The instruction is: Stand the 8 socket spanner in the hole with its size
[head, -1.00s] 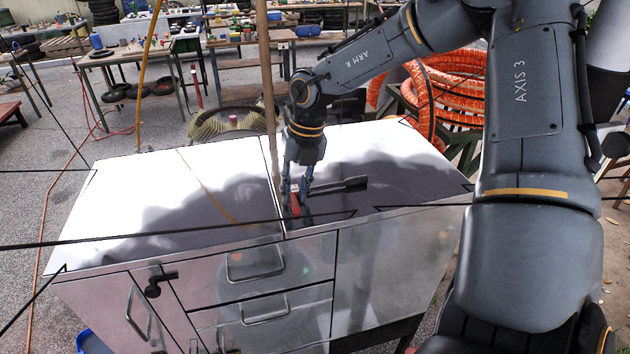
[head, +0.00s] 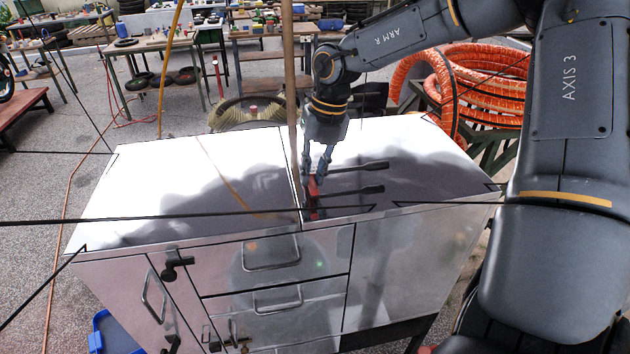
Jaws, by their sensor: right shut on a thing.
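My right gripper (head: 316,178) points down over the front middle of the shiny steel cart top, close to the seam. It is shut on a red-and-dark tool, seemingly the socket spanner (head: 358,167). The spanner's dark bar reaches out to the right of the fingers, roughly level. It is a little above the top, with a dark mirror image of it below. Its size mark cannot be read. I cannot make out any sized hole in this view. My left gripper is not in view.
The steel cart top (head: 160,180) is otherwise mostly bare, with dark reflections. A pole and thin dark cables cross the view in front of the cart. Coiled orange hose (head: 490,85) lies behind right. A blue bin (head: 112,335) stands on the floor at front left.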

